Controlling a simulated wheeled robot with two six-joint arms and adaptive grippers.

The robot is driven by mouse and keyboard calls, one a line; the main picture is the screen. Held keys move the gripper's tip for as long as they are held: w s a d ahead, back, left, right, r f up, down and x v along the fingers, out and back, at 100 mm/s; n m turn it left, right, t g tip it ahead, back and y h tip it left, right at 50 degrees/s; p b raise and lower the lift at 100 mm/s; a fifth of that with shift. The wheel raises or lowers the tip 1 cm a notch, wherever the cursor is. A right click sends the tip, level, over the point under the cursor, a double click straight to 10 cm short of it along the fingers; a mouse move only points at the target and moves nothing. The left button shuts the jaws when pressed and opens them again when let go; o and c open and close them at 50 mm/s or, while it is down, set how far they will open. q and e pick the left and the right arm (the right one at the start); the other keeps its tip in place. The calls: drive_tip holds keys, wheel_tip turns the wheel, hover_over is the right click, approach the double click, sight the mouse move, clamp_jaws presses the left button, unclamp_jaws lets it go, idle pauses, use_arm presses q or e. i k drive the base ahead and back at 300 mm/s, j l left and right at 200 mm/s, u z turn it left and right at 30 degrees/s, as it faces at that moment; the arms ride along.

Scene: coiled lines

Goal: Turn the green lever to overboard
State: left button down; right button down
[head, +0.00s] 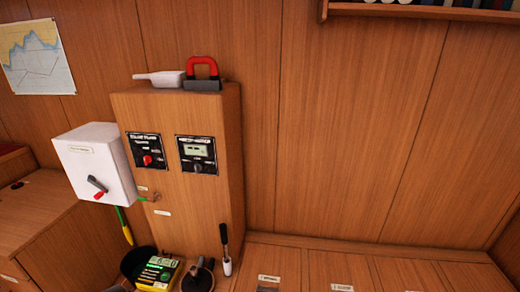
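The green lever (148,198) is small and sits low on the front of the wooden cabinet (203,219), near its left edge. It points roughly sideways to the left from a small fitting. One small white label (143,189) is above it and another (162,212) is below it. Their text is too small to read, so I cannot tell which position is overboard. Neither of my grippers shows in the head view.
A white box (88,155) with a red-tipped lever (99,194) hangs left of the cabinet. The cabinet front carries two dark panels, one with a red knob (147,160). A dark bucket (136,262) and a yellow box (158,275) stand below. A bench (380,272) lies to the right.

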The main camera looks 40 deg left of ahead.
sight(140, 199)
drive_tip(key=u, duration=1.7)
